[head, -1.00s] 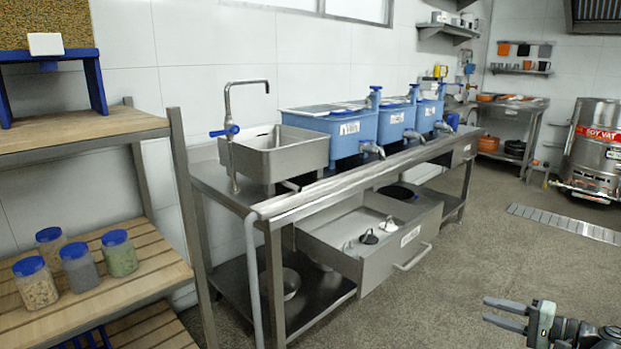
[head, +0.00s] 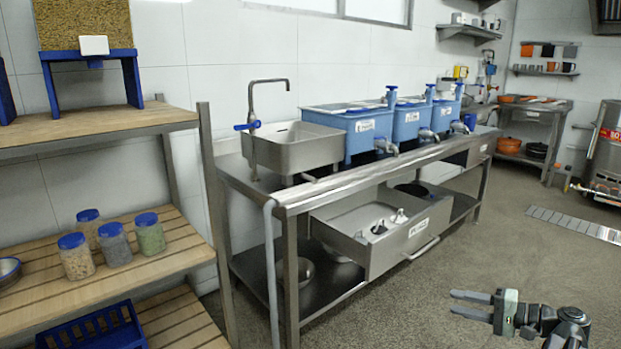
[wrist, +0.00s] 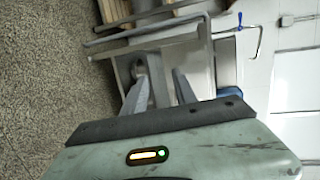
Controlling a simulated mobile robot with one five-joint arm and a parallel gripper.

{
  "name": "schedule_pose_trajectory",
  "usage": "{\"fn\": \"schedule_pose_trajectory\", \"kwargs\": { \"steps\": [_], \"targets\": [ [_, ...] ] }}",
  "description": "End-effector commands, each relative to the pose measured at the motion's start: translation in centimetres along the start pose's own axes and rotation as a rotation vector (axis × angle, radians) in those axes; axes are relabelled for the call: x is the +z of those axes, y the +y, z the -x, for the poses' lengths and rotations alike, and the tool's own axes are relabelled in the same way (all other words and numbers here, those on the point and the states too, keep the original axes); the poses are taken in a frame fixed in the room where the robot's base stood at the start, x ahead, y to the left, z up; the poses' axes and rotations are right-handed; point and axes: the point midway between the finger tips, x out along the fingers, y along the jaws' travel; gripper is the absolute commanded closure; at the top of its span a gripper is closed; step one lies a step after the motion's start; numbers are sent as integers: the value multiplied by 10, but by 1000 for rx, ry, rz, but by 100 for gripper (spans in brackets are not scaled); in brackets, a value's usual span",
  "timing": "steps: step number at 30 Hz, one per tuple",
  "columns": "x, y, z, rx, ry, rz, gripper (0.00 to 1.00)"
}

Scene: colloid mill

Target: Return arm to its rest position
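My gripper (head: 470,304) is at the lower right in the head view, held out over the floor to the right of the steel counter (head: 330,185). Its two fingers point left and stand apart with nothing between them. In the wrist view the fingers (wrist: 160,92) also show apart and empty, with the counter and its tap beyond them, turned on their side. The forearm behind the gripper is mine and runs to the bottom right corner.
A drawer (head: 385,240) under the counter stands pulled out, with small items inside. Blue tanks (head: 362,130) and a sink (head: 293,147) sit on top. A wooden shelf with jars (head: 113,243) is at left. Open floor (head: 520,255) lies at right.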

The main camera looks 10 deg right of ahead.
Motion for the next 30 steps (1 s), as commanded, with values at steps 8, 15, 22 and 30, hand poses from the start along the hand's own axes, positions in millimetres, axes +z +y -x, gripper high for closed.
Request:
{"fn": "schedule_pose_trajectory", "kwargs": {
  "steps": [8,15,22,30],
  "targets": [
    [70,-11,-152,96,-275,56,66],
    [204,24,-295,404,-585,198,66],
    [289,70,-341,713,-729,396,66],
    [284,118,-318,1116,-682,651,66]
  ]
}}
